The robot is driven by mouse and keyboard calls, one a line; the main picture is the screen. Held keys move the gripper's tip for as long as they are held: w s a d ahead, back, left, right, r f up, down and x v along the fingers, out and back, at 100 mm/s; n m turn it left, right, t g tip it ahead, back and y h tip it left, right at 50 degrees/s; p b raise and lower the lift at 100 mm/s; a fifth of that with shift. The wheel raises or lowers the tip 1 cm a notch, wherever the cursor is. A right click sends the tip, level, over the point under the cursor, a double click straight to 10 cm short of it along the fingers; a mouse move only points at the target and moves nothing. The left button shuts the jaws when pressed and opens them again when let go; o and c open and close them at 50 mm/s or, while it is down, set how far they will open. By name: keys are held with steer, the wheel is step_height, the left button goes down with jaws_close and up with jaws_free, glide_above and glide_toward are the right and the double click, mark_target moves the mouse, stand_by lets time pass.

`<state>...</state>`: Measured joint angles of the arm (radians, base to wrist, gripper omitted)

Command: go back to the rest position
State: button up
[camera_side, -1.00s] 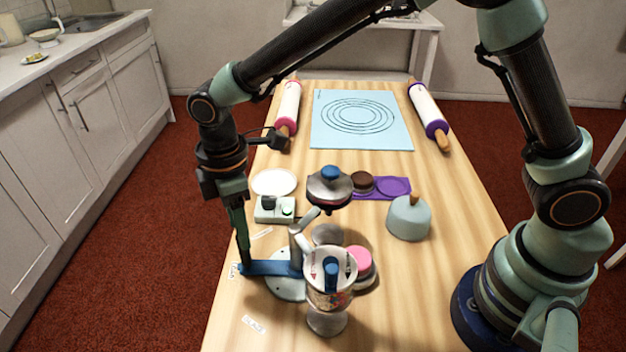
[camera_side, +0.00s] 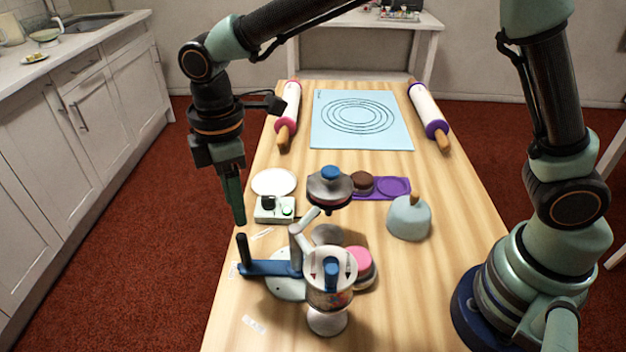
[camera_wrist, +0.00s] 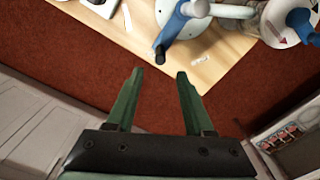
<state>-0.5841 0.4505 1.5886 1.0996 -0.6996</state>
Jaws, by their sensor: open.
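My gripper (camera_side: 237,207) hangs at the left edge of the wooden table, fingers pointing down, just above and behind the dark upright handle (camera_side: 242,250) of the blue crank arm (camera_side: 270,268). In the wrist view my gripper (camera_wrist: 158,78) has its two green fingers apart with nothing between them. The dark handle (camera_wrist: 160,55) shows there beyond the fingertips, clear of them.
A white control box (camera_side: 272,212), a white disc (camera_side: 275,182) and a pale blue dome (camera_side: 409,220) stand on the table (camera_side: 450,260). A pink-topped round piece (camera_side: 359,262) is beside the front turntable. Rolling pins and a blue mat (camera_side: 335,138) lie farther back. Left of the table is open floor.

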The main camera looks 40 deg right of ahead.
steer(key=s+d+r+m+t, duration=0.2)
steer(key=d+r+m, duration=0.55)
steer(key=d, duration=0.65)
steer(key=s+d+r+m+t, duration=0.1)
steer(key=s+d+m+t, duration=0.2)
steer(key=s+d+m, duration=0.4)
steer(key=d, duration=0.4)
steer(key=shift+s+r+t, duration=0.2)
steer(key=shift+r+t, duration=0.1)
steer(key=shift+r, duration=0.1)
